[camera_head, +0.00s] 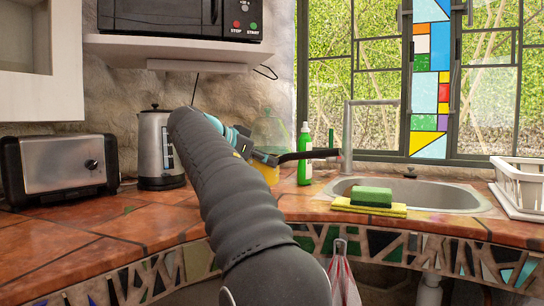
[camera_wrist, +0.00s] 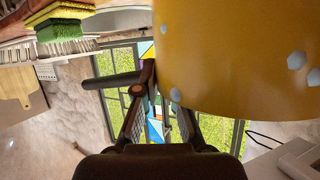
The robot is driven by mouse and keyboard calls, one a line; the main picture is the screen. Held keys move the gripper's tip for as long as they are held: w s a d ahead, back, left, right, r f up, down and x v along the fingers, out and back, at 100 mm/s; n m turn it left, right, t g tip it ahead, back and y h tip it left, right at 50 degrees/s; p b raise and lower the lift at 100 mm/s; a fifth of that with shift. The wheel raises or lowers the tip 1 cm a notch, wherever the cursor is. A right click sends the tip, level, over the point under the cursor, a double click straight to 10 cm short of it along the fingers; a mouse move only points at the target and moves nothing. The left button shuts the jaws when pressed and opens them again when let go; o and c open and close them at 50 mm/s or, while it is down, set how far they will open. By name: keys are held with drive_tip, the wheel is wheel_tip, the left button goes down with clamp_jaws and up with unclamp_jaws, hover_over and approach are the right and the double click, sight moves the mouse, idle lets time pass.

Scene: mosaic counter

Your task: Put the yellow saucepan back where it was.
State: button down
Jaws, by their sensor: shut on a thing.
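The yellow saucepan (camera_head: 270,173) is mostly hidden behind my arm in the head view, left of the sink. Its dark handle (camera_head: 312,155) sticks out to the right. In the wrist view its yellow body (camera_wrist: 230,60), with pale spots, fills the upper right. My gripper (camera_head: 260,158) is shut on the saucepan's handle. In the wrist view, which looks upside down, the fingers (camera_wrist: 150,82) meet at the dark handle (camera_wrist: 112,80) beside the pan body. I cannot tell whether the pan's base touches the counter.
A kettle (camera_head: 157,150) and toaster (camera_head: 62,165) stand left on the tiled counter (camera_head: 95,240). A clear rounded thing (camera_head: 268,130) and a green bottle (camera_head: 304,160) stand behind. A sponge (camera_head: 371,197) lies before the sink (camera_head: 440,195); a white rack (camera_head: 520,185) is right.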

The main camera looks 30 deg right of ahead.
sight(263, 172)
drive_tip(key=shift+s+f+b, duration=0.1)
drive_tip(key=shift+f+b, duration=0.4)
drive_tip(key=shift+f, duration=1.2)
drive_tip(key=c, duration=1.6)
unclamp_jaws()
drive_tip(key=shift+f, duration=0.2)
drive_tip(key=shift+c, duration=0.2)
drive_tip(key=o, duration=0.4)
drive_tip(key=shift+c, duration=0.2)
drive_tip(key=shift+r, duration=0.15)
drive_tip(key=p+v, duration=0.1)
drive_tip(key=v, duration=1.1)
